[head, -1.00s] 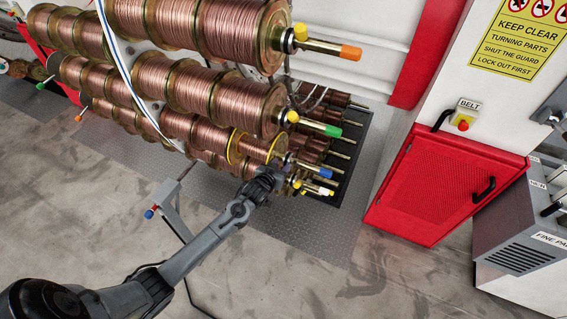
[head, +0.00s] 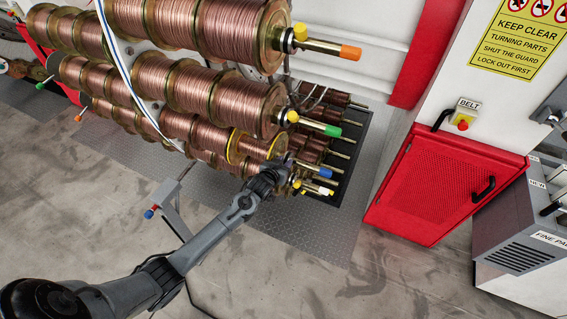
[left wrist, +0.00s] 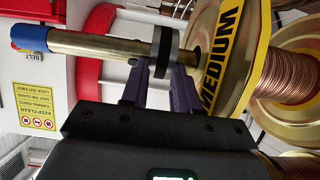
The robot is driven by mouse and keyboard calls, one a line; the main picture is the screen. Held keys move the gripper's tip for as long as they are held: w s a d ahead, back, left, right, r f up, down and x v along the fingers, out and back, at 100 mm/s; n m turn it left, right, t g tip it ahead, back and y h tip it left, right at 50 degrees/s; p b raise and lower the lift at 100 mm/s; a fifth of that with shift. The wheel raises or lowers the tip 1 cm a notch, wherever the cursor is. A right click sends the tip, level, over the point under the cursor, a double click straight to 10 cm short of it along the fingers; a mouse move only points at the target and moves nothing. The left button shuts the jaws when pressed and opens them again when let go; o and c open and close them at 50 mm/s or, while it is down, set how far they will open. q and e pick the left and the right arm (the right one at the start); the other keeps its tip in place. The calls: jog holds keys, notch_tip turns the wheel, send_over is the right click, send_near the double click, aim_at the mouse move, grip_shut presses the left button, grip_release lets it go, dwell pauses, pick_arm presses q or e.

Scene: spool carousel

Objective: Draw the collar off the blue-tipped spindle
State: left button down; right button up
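The blue-tipped spindle is a brass rod (left wrist: 95,44) with a blue end cap (left wrist: 28,36), and its blue tip also shows in the head view (head: 325,173). The collar (left wrist: 161,50) is a dark ring with a grey band around the rod, close to the spool flange marked MEDIUM (left wrist: 222,60). My left gripper (left wrist: 160,72) has its purple fingers on either side of the collar. Whether they press on it I cannot tell. In the head view my left gripper (head: 285,165) partly covers this spot. My right gripper is not in view.
Spindles with orange (head: 350,52) and green (head: 333,131) tips stick out above, with copper spools (head: 195,80) behind. A white-tipped spindle (head: 326,191) lies just below. A red cabinet (head: 435,190) stands to the right. Open floor (head: 320,275) lies in front.

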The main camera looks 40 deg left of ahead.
aim_at(327, 172)
pick_arm(q)
jog(key=shift+d+r, duration=0.1)
jog(key=shift+w+d+r+p, duration=0.1)
jog(key=shift+w+d, duration=0.3)
jog(key=shift+d, duration=1)
jog(key=shift+w+d+r+p, duration=0.1)
jog(key=shift+w+d, duration=0.3)
jog(key=shift+d, duration=1.05)
jog(key=shift+w+d+p, duration=0.1)
jog(key=shift+w+d, duration=0.3)
jog(key=shift+d, duration=1)
jog(key=shift+w+d, duration=0.25)
jog(key=shift+d, duration=0.75)
jog(key=shift+w+d+b, duration=0.1)
jog(key=shift+w+d, duration=0.1)
jog(key=shift+d, duration=0.55)
jog(key=shift+w+d+b, duration=0.15)
jog(key=shift+w+d, duration=0.05)
jog(key=shift+d, duration=0.5)
jog(key=shift+w+d+b, duration=0.1)
jog(key=shift+w+d, duration=0.1)
jog(key=shift+d, duration=0.55)
jog(key=shift+w+d, duration=0.15)
jog(key=shift+d, duration=0.45)
jog(key=shift+w+d, duration=0.15)
jog(key=shift+d, duration=0.4)
jog(key=shift+d, duration=0.2)
